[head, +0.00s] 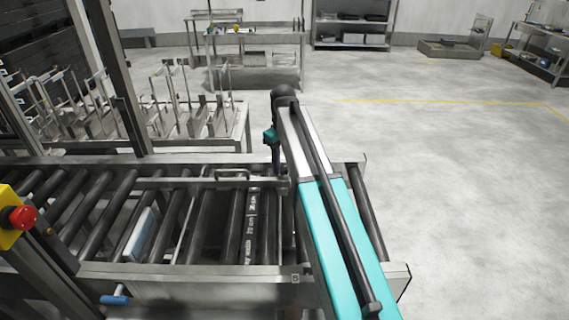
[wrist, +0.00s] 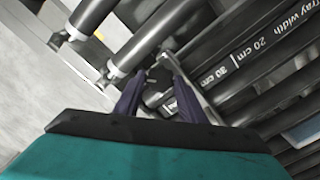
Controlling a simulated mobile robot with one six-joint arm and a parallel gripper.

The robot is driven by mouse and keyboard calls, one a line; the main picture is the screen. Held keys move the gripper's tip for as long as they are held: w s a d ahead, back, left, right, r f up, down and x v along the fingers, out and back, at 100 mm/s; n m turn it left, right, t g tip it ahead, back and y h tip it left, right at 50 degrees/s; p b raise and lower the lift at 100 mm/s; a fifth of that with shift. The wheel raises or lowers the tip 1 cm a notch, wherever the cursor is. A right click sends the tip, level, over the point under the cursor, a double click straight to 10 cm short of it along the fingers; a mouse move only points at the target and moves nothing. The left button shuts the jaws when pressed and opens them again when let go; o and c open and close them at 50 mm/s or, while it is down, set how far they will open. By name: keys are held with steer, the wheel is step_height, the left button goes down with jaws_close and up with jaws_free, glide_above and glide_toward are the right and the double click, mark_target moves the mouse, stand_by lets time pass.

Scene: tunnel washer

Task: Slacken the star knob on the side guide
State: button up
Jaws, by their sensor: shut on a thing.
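The black star knob (head: 279,181) is mostly hidden by my arm in the head view. In the wrist view the dark knob (wrist: 157,76) sits between my two purple fingers, and its far side is partly covered. My gripper (wrist: 158,72) is shut on the knob, with one finger on each side. In the head view my gripper (head: 276,168) points down at the right end of the side guide (head: 150,183), a metal bar running along the rollers. Whether the knob is tight or loose cannot be seen.
A dark strip with a tray-width scale in cm (wrist: 240,53) lies beside the guide. Rollers (head: 95,210) fill the conveyor frame. A red button on a yellow box (head: 22,217) is at the left. A workbench (head: 255,50) stands behind. The floor at the right is clear.

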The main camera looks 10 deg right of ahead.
steer(key=n, duration=0.4)
steer(key=shift+n, duration=2)
steer(key=shift+a, duration=0.1)
steer(key=o, duration=1)
steer(key=shift+o, duration=0.2)
steer(key=shift+r, duration=0.2)
